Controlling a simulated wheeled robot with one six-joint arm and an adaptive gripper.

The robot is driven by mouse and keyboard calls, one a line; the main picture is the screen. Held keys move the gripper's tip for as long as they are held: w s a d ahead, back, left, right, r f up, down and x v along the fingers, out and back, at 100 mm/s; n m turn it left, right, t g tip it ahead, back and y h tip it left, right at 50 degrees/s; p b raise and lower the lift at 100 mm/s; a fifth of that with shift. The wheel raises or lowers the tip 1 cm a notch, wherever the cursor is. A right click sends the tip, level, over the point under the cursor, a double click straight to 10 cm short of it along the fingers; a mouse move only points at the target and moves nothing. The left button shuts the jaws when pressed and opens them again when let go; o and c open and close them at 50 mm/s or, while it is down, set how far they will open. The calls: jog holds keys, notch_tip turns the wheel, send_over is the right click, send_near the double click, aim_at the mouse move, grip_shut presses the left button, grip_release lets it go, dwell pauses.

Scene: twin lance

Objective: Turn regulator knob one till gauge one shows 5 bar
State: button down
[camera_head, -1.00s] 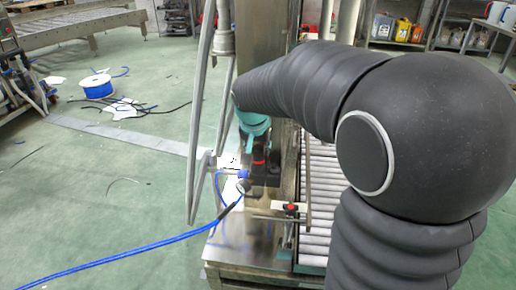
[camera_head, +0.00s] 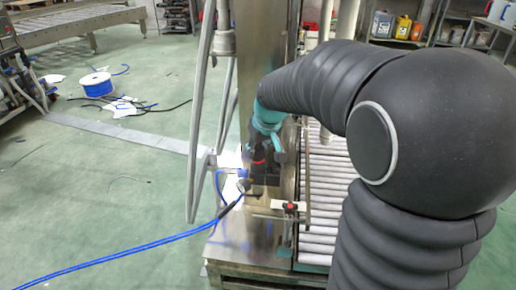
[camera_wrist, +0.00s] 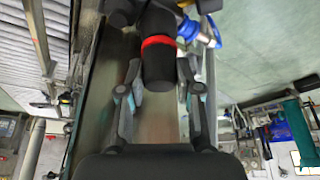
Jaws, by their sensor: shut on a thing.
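A black regulator knob with a red ring (camera_wrist: 158,62) is at the upper middle of the wrist view. My gripper (camera_wrist: 160,75) has one finger on each side of it and is shut on it. In the head view the red ring (camera_head: 259,161) shows small and dark at the steel post, below my teal wrist part. My gripper is hard to make out there. I cannot tell which number this knob bears.
A blue hose fitting (camera_wrist: 205,36) sits close beside the knob; blue hose (camera_head: 130,250) runs over the floor to the left. A steel post (camera_head: 262,60), a grey tube frame (camera_head: 196,130) and a roller conveyor (camera_head: 322,190) stand close around. The green floor at left is mostly open.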

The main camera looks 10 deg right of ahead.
aim_at(258, 147)
dwell(0.4)
jog(key=c, duration=0.8)
grip_release()
jog(key=shift+n, duration=0.3)
jog(key=shift+o, duration=0.2)
jog(key=shift+r, duration=0.15)
jog(key=v, duration=0.5)
jog(key=shift+d, duration=0.1)
jog(key=s+d, duration=0.3)
jog(key=s, duration=0.8)
jog(key=shift+s, duration=0.3)
